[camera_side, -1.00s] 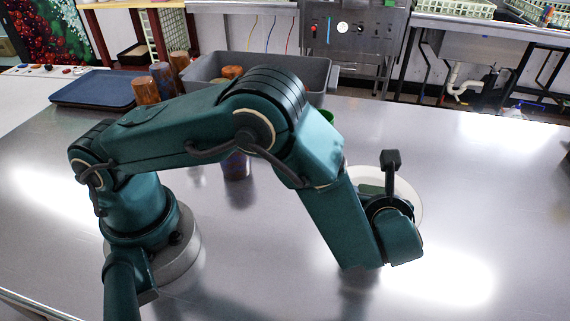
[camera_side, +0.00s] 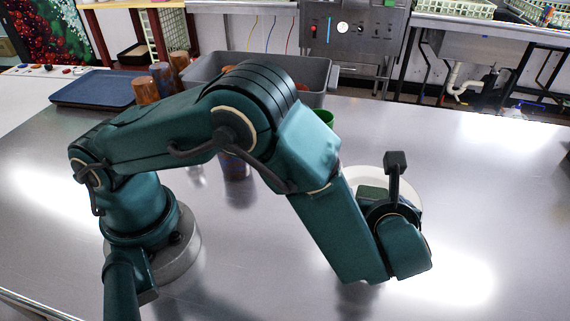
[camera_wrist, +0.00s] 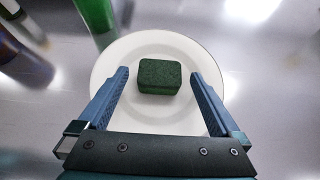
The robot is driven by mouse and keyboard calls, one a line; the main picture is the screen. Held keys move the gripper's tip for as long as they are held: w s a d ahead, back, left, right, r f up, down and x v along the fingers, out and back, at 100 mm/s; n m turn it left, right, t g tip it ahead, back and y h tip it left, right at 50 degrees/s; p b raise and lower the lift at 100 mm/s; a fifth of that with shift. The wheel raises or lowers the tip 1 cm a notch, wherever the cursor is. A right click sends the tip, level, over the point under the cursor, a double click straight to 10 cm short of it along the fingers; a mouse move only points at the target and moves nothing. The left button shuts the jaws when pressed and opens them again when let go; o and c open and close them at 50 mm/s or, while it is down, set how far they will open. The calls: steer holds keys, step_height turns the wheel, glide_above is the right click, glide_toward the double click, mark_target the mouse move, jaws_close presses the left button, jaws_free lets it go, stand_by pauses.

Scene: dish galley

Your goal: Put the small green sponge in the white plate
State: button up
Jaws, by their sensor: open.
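The white plate (camera_wrist: 187,47) lies on the steel table and fills the middle of the wrist view; in the side view its rim (camera_side: 411,190) shows behind my wrist. The small green sponge (camera_wrist: 160,76) is a dark green block within the plate's outline, near its middle. My gripper (camera_wrist: 160,75) is open, with one blue finger on each side of the sponge and a gap on both sides. The fingers are hidden in the side view.
A green cup (camera_wrist: 95,14) stands just beyond the plate's upper left, with dark bottle-like items (camera_wrist: 22,55) further left. A grey tub (camera_side: 315,98), brown tumblers (camera_side: 146,91) and dark blue trays (camera_side: 93,89) stand at the back.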

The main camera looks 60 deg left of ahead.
steer(key=v, duration=0.4)
steer(key=shift+d+r, duration=0.15)
steer(key=shift+r, duration=0.1)
steer(key=w+d+r+m+t+h, duration=0.3)
steer(key=w+r+m+h, duration=0.3)
steer(key=w+r+m, duration=0.3)
step_height(320, 180, up, 11)
steer(key=s+m+t+h, duration=0.1)
steer(key=s+m+h, duration=0.35)
steer(key=m, duration=0.75)
steer(key=s+a+f+m+g+y, duration=0.1)
steer(key=s+a+f+m+g, duration=0.2)
steer(key=s+a+m, duration=0.5)
steer(key=s+a+f+m+g+y, duration=0.1)
steer(key=s+a+f+m+g, duration=0.2)
steer(key=s+m, duration=1)
steer(key=a+f+m, duration=0.3)
steer(key=a, duration=0.2)
steer(key=shift+s, duration=0.15)
